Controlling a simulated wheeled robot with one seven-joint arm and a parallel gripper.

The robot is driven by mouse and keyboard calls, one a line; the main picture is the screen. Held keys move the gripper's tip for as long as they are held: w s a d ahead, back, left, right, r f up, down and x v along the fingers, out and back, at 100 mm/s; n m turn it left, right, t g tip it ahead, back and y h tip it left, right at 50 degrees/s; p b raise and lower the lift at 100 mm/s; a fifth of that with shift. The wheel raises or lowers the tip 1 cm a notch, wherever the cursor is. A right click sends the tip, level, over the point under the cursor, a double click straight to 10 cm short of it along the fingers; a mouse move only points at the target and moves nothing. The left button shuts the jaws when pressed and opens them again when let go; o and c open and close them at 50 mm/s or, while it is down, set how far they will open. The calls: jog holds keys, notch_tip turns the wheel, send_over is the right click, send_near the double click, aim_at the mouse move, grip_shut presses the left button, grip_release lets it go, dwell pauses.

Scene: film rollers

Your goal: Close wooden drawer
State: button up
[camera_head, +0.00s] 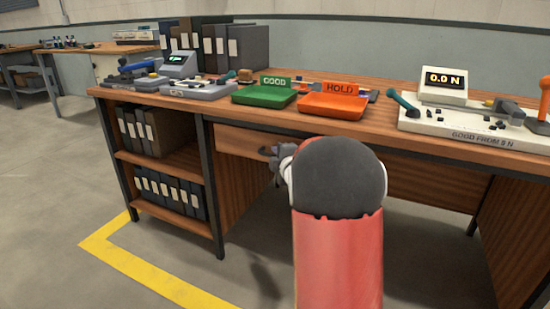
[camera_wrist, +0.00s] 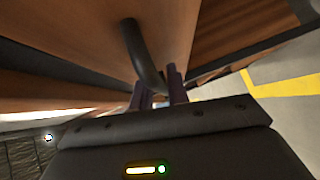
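The wooden drawer (camera_head: 236,143) is under the desk top, to the right of the shelf unit, in the head view. My arm hides its right part, and I cannot tell how far it stands out. In the wrist view its wooden front (camera_wrist: 170,30) fills the upper middle, with a dark curved handle (camera_wrist: 138,45) on it. My gripper (camera_head: 273,160) is at the drawer front. In the wrist view my gripper (camera_wrist: 158,88) has its two fingers on either side of the lower end of the handle. I cannot tell whether they press on it.
The desk top (camera_head: 395,130) above holds a green tray (camera_head: 264,97), an orange tray (camera_head: 330,105) and test devices. A shelf unit with binders (camera_head: 170,205) stands left of the drawer. Yellow tape (camera_head: 140,268) marks the clear floor in front.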

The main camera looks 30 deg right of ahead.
jog(key=s+r, duration=0.1)
jog(key=s, duration=0.6)
jog(key=shift+s+a, duration=0.35)
jog(key=shift+a, duration=0.1)
jog(key=s+a+m+g+p, duration=0.2)
jog(key=s+a+m, duration=0.3)
jog(key=s, duration=0.5)
jog(key=s+a+r+m+g+y+p, duration=0.1)
jog(key=s+a+m+g+p, duration=0.1)
jog(key=s+a+m+g, duration=0.3)
jog(key=s+a+r+m+g+p, duration=0.1)
jog(key=s+a+m, duration=0.4)
jog(key=s+a, duration=0.6)
jog(key=s+g+p, duration=0.1)
jog(key=s+g, duration=0.1)
jog(key=s, duration=0.2)
jog(key=shift+g+y, duration=0.4)
jog(key=shift+r, duration=0.1)
